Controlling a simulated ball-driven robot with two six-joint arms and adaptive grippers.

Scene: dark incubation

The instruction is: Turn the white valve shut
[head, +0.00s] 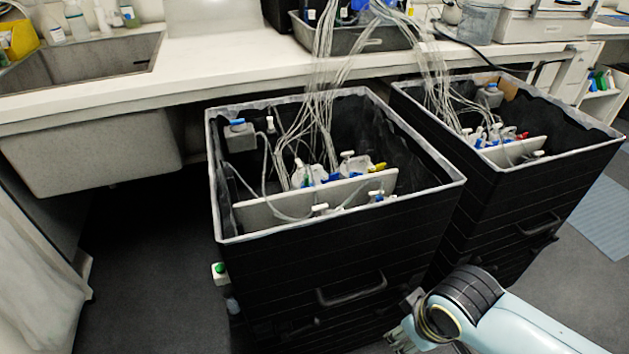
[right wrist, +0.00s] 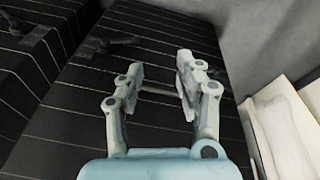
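Several small white valves show inside the near black box (head: 430,215). One white valve (head: 347,154) stands behind the white panel (head: 260,215), and another (head: 320,208) sits at its front edge. I cannot tell which is the task's valve. My right gripper (head: 398,340) is low at the front of the near box, outside it and well below the valves. In the right wrist view the right gripper (right wrist: 160,82) is open, its fingers apart. A dark bar handle (right wrist: 157,91) shows between the fingers against the striped black wall; contact is unclear. My left gripper is not in view.
A second black box (head: 560,150) with similar tubing stands at the right. Bundles of thin tubes run from the bench tray (head: 365,42) into both boxes. A handle (head: 350,290) juts from the near box's front. Dark floor (head: 140,270) is clear at the left.

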